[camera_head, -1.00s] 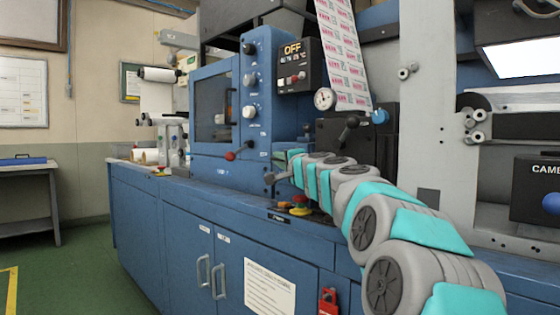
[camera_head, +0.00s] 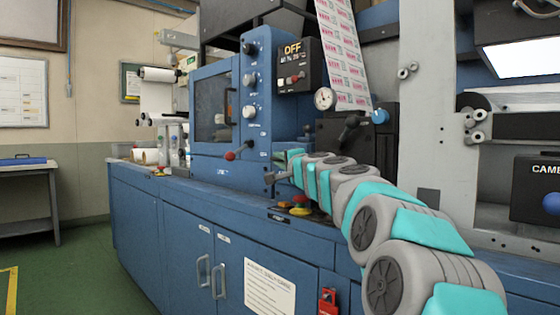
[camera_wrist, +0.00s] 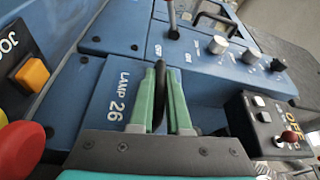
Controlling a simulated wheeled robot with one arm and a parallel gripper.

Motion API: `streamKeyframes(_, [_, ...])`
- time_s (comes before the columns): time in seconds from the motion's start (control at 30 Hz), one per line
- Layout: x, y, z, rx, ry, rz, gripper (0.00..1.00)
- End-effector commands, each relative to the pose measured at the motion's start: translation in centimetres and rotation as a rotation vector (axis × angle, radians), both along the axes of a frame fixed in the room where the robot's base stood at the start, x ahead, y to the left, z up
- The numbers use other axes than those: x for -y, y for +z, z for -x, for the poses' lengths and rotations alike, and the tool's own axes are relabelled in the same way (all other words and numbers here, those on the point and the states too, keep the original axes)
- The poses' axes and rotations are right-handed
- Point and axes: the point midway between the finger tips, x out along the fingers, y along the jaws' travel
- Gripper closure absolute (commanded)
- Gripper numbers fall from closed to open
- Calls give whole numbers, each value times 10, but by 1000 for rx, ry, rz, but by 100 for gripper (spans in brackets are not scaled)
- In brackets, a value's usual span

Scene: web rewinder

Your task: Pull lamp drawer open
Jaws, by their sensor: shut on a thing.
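The lamp drawer (camera_wrist: 104,102) has a blue front marked "LAMP 26" in the wrist view. Its black handle (camera_wrist: 159,98) runs between the two green fingers of my gripper (camera_wrist: 161,70). The fingers are shut on this handle, one on each side. In the head view my gripper (camera_head: 287,157) is at the blue machine's front, above the counter ledge. There my arm and gripper hide most of the drawer front, and I cannot tell how far the drawer stands out.
The wrist view shows an orange JOG button (camera_wrist: 34,72) and a red button (camera_wrist: 18,146) left of the drawer. Knobs (camera_wrist: 217,45) and a black OFF box (camera_wrist: 262,118) lie to the right. In the head view, open green floor (camera_head: 75,262) lies at left.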

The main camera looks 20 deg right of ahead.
Motion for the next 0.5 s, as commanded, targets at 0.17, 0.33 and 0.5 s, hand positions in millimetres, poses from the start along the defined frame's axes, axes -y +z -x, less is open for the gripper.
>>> streamKeyframes(0.17, [-13,-1,4,-1,4,-1,100])
streamKeyframes(0.33, [-43,-1,15,0,8,2,100])
streamKeyframes(0.5, [-84,0,30,2,8,2,100])
